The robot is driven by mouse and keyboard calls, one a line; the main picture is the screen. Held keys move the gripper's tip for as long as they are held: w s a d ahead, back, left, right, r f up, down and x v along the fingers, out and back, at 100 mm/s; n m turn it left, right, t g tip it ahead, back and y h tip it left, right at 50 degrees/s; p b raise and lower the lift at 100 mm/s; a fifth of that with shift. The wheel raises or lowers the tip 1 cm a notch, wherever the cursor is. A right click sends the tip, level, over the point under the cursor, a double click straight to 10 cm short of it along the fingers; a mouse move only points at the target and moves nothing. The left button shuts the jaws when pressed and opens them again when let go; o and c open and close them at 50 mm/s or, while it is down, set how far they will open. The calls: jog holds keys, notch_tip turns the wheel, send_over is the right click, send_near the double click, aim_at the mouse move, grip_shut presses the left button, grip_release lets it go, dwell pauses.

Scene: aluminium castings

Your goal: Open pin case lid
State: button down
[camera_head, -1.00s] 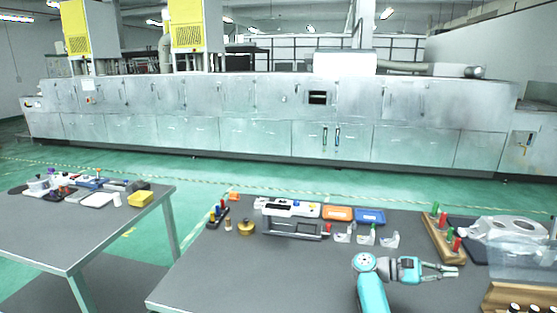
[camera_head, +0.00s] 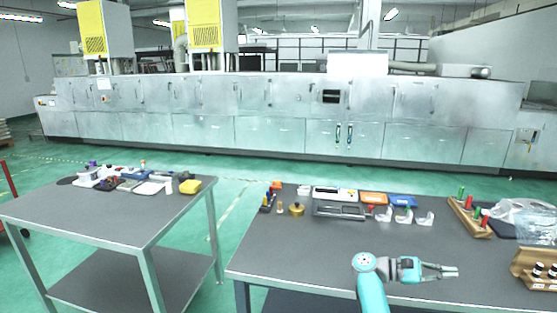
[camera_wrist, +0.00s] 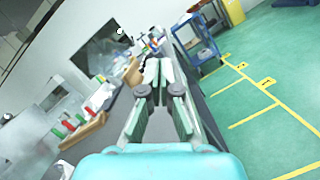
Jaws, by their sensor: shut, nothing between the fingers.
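My gripper (camera_head: 452,271) is shut and empty, held out to the right over the front part of the right table (camera_head: 290,255). In the wrist view its fingertips (camera_wrist: 159,72) point along the table edge and hold nothing. I cannot tell for sure which thing is the pin case. Candidates are an orange case (camera_head: 373,198) and a blue case (camera_head: 402,201) lying side by side at the back of the right table, and a yellow box (camera_head: 190,186) on the left table. All are well apart from my gripper. Their lids are too small to judge.
On the right table stand a grey frame (camera_head: 338,210), several white holders (camera_head: 424,218), a brass pot (camera_head: 297,209), and a wooden rack (camera_head: 468,217) with red and green pieces. The left table (camera_head: 120,222) is cluttered at its back. Green floor separates the tables.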

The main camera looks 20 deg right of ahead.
jog(key=s+a+f+m+t, duration=0.4)
jog(key=s+a+m+t, duration=0.1)
jog(key=a+m+t, duration=0.5)
jog(key=s+a+f+m+t, duration=0.5)
jog(key=s+a+m+t, duration=0.1)
jog(key=a+m+t, duration=0.45)
jog(key=s+a+f+m+t, duration=0.4)
jog(key=s+a+m+t, duration=0.1)
jog(key=a+m+t, duration=0.5)
jog(key=s+a+r+n+g+y, duration=0.1)
jog(key=s+a+n+y, duration=0.6)
jog(key=s+n, duration=0.3)
jog(key=s+a+r+n+g+y, duration=0.1)
jog(key=s+a+n+y, duration=0.7)
jog(key=n, duration=0.8)
jog(key=s+r, duration=0.1)
jog(key=s, duration=0.2)
jog(key=shift+r+n+y, duration=0.2)
jog(key=shift+n+y, duration=0.1)
jog(key=shift+n, duration=0.05)
jog(key=c, duration=1.6)
grip_release()
jog(key=shift+s+a+r+g, duration=0.1)
jog(key=shift+s+g, duration=0.2)
jog(key=shift+g, duration=0.05)
jog(key=shift+c, duration=0.2)
jog(key=o, duration=0.4)
jog(key=shift+s+n, duration=0.1)
jog(key=shift+n, duration=0.2)
